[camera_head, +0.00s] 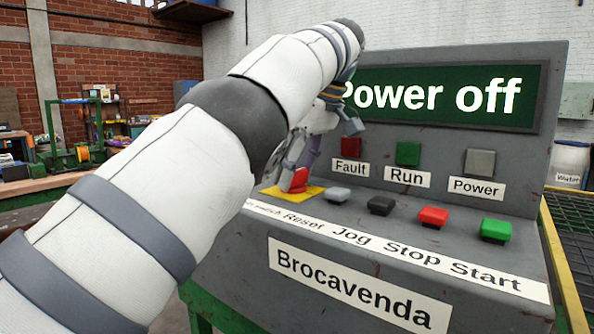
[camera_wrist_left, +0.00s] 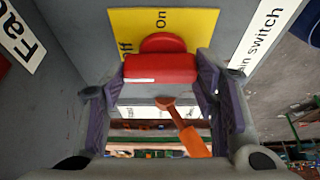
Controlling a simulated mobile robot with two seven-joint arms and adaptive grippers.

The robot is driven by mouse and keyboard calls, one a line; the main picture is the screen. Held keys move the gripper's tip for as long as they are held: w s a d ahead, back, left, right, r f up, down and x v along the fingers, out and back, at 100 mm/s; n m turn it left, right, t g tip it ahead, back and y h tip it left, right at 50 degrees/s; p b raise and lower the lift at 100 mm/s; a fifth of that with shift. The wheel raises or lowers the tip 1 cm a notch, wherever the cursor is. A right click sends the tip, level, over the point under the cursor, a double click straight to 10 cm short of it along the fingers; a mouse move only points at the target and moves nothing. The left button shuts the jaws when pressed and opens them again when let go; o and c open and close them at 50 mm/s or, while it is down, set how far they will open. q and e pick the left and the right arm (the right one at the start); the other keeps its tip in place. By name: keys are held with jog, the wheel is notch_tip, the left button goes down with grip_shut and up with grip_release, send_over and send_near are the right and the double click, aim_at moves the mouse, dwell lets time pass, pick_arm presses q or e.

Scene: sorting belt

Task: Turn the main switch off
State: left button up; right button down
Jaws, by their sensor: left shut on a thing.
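The main switch is a red knob (camera_head: 297,180) on a yellow plate (camera_head: 272,191) at the left end of the grey console. In the left wrist view the red knob (camera_wrist_left: 160,68) lies across the yellow plate (camera_wrist_left: 190,22), which bears "On" and a partly hidden "Off". A small white mark shows on the knob's edge. My left gripper (camera_head: 302,163) reaches down to the knob, its purple-padded fingers (camera_wrist_left: 158,82) on both sides, shut on it. The console's display (camera_head: 440,97) reads "Power off", partly covered by my arm. My right gripper is out of view.
Grey (camera_head: 337,195), black (camera_head: 380,205), red (camera_head: 433,216) and green (camera_head: 496,230) buttons line the console right of the switch. Fault (camera_head: 350,150), Run (camera_head: 408,154) and Power (camera_head: 480,162) lamps stand above. An orange object (camera_wrist_left: 193,143) shows beyond the knob in the wrist view.

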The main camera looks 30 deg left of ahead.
pick_arm(q)
jog(key=shift+f, duration=0.1)
dwell(0.4)
jog(key=o, duration=1.2)
jog(key=shift+c, duration=0.2)
jog(key=shift+r, duration=0.2)
